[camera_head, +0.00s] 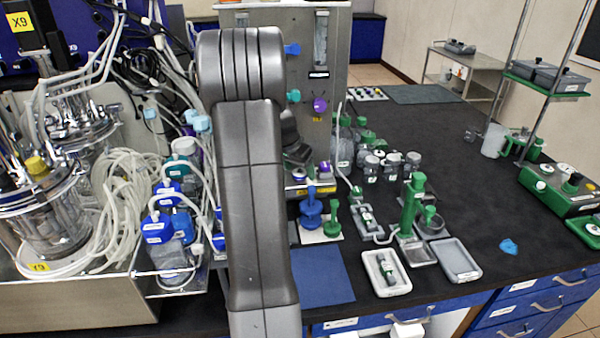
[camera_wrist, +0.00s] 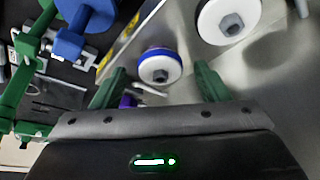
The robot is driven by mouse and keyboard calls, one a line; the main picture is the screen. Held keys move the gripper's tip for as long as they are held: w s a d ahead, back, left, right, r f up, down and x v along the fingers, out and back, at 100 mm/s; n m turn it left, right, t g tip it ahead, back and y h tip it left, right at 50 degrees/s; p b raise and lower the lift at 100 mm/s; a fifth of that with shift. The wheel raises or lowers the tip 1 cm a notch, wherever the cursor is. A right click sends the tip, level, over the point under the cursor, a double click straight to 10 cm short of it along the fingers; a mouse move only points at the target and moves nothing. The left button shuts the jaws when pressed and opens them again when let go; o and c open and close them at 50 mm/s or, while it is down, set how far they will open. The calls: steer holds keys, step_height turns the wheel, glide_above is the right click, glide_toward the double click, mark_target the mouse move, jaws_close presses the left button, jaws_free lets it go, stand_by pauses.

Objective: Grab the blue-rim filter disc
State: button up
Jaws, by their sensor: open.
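The blue-rim filter disc (camera_wrist: 160,67) is white with a blue edge and a grey hub. It lies on a grey metal surface (camera_wrist: 178,33) in the wrist view. My gripper (camera_wrist: 159,72) is open, its green fingers spread left and right of the disc in the picture. The disc appears between or just beyond the fingertips; no contact shows, and the depth gap is unclear. A second white disc (camera_wrist: 228,20) with a grey hub lies up and to the right.
Blue (camera_head: 311,210) and green (camera_head: 331,218) stands are on the dark bench beside the metal ledge with a yellow edge strip. A small purple item (camera_wrist: 127,101) is near the left finger. Tubing and blue-capped bottles (camera_head: 172,240) crowd the left of my arm.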

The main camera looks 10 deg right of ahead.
steer(key=c, duration=1)
steer(key=shift+r, duration=0.1)
